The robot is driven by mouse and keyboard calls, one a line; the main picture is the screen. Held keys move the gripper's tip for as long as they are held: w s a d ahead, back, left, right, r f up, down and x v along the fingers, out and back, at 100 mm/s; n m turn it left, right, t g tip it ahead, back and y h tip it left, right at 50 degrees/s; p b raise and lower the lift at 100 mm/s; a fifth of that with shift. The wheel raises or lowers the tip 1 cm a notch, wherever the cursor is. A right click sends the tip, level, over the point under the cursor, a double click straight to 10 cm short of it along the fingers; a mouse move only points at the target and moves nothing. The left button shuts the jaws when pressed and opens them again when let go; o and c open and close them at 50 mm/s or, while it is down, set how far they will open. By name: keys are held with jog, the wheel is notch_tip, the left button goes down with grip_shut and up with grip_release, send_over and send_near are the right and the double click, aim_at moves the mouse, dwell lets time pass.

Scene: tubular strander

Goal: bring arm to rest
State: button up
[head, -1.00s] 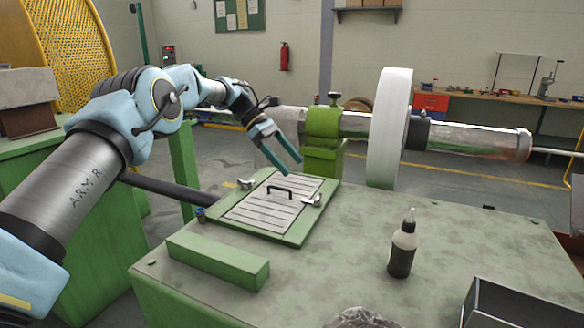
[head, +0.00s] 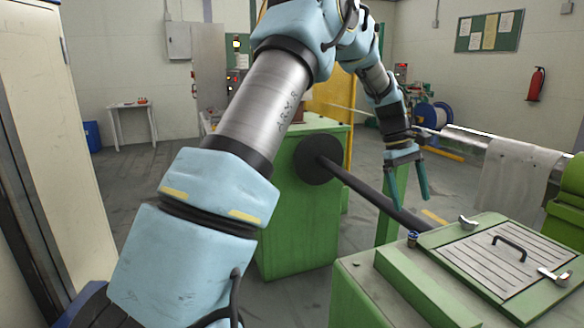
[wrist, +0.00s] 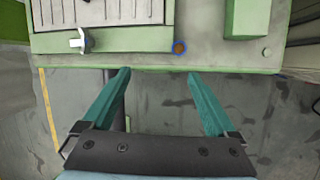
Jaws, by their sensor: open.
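My arm reaches up from the lower left and bends over at the top of the head view.
A slatted hatch (head: 490,262) with a black handle and metal latches lies on the table. A dark shaft (head: 375,195) runs from the green cabinet (head: 285,215) behind my gripper. A pale cabinet (head: 45,130) stands at left.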

jog(key=s+a+f+m+t+y, duration=0.1)
jog(key=s+a+m+t+y, duration=0.15)
jog(key=a, duration=2.35)
jog(key=s+a+f+m+t, duration=0.1)
jog(key=s+a+f+t, duration=0.1)
jog(key=s+a, duration=0.7)
jog(key=a, duration=0.4)
jog(key=shift+f, duration=0.25)
jog(key=shift+s+a, duration=0.1)
